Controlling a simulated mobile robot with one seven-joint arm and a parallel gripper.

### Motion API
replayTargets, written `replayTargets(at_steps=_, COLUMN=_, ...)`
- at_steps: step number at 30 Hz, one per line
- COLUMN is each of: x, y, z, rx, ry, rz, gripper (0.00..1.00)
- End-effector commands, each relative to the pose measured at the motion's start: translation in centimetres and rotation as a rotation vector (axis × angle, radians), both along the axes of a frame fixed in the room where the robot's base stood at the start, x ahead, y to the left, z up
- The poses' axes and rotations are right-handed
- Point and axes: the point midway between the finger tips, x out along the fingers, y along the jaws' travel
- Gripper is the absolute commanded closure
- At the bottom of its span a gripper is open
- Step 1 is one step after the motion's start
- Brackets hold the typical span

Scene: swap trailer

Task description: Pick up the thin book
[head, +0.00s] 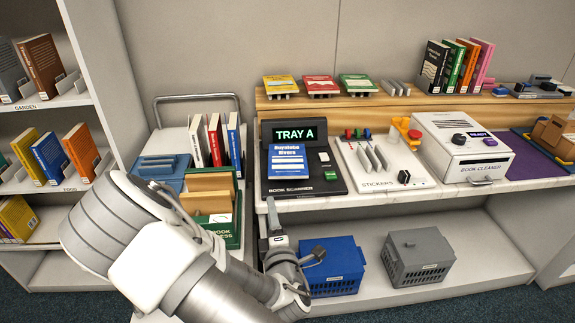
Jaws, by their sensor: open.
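A thin-looking blue book (289,160) with white lettering lies flat on the black book scanner (318,188), below a screen reading "TRAY A". Several slim upright books, including a red one (214,140) and a blue one (233,145), stand on the cart to the left. I cannot tell for certain which of these is the thin book. My gripper (294,234) is at the counter's front edge, below the scanner. It is open, with nothing seen between its fingers, and is apart from all the books. My arm hides part of the cart's lower front.
A green book press (222,232) sits on the cart. A stickers board (385,181) and white book cleaner (462,150) stand right of the scanner. Blue (335,257) and grey (417,250) crates fill part of the lower shelf. A bookshelf (62,188) stands left.

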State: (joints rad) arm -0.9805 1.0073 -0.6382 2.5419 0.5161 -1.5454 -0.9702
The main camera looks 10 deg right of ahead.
Motion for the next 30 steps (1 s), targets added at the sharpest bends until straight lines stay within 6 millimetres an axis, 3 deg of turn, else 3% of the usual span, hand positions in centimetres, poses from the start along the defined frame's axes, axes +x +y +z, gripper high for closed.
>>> replayTargets(at_steps=4, x=1.2, y=-0.1, z=-0.5, rx=0.003, ry=-0.002, rz=-0.001, gripper=0.5)
replayTargets(at_steps=15, x=9.0, y=-0.3, z=-0.1, rx=0.001, ry=0.0, rz=-0.002, gripper=0.5)
replayTargets(at_steps=25, x=11.7, y=-0.7, z=-0.2, rx=0.0, ry=0.001, rz=-0.003, gripper=0.5)
replayTargets(at_steps=30, x=14.2, y=-1.8, z=-0.5, rx=-0.001, ry=0.001, rz=-0.003, gripper=0.5)
